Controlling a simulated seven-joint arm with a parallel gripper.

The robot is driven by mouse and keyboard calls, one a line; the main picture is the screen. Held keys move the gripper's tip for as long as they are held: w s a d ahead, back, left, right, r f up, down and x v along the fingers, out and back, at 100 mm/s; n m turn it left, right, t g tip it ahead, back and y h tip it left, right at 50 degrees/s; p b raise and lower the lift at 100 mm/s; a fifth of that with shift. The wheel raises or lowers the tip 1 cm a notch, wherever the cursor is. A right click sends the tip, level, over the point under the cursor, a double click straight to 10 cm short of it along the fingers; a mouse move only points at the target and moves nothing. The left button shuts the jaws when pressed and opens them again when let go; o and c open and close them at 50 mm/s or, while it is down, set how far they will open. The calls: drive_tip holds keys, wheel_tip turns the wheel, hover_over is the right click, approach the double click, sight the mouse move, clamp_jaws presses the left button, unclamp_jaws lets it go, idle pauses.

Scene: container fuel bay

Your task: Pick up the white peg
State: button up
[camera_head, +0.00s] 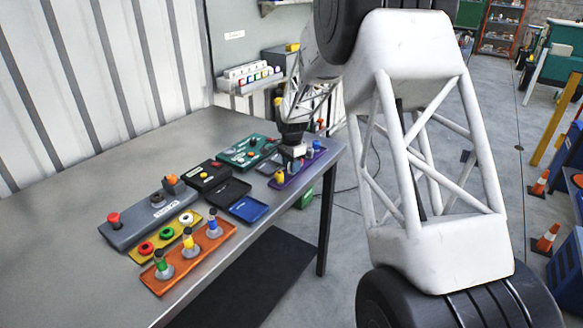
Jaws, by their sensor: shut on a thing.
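My gripper (291,150) is at the far right end of the workbench, over the middle of a purple tray (290,182). It is shut on a small pale thing between a yellow peg and a blue peg, which looks like the white peg; the fingers hide most of it. The yellow peg (279,177) stands at the tray's near end and the blue peg (316,147) at its far end. I cannot tell whether the held peg is clear of the tray.
An orange tray (222,247) with green, yellow and blue pegs lies at the bench's near edge. The left bench is clear.

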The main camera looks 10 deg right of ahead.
drive_tip(key=shift+r, duration=0.45)
wheel_tip(320, 180, up, 2)
drive_tip(key=shift+r, duration=0.1)
drive_tip(key=s+r, duration=0.1)
drive_tip(key=s, duration=1.5)
drive_tip(key=shift+r, duration=0.15)
drive_tip(key=w+a+r+n, duration=0.1)
drive_tip(key=w+a+n, duration=0.1)
drive_tip(key=w+a, duration=0.5)
drive_tip(key=w+a+r+n, duration=0.1)
drive_tip(key=w+a, duration=0.5)
drive_tip(key=w, duration=0.7)
drive_tip(key=w+a+r+n, duration=0.1)
drive_tip(key=w+a+n, duration=0.2)
drive_tip(key=w+a, duration=0.4)
drive_tip(key=shift+w+a+r, duration=0.1)
drive_tip(key=shift+w+a, duration=0.05)
drive_tip(key=shift+w, duration=0.75)
drive_tip(key=shift+w+a+r, duration=0.1)
drive_tip(key=shift+w+a, duration=0.05)
drive_tip(key=shift+w, duration=0.75)
drive_tip(key=shift+w+a+n, duration=0.4)
drive_tip(key=shift+w+a, duration=0.25)
drive_tip(key=shift+a, duration=0.05)
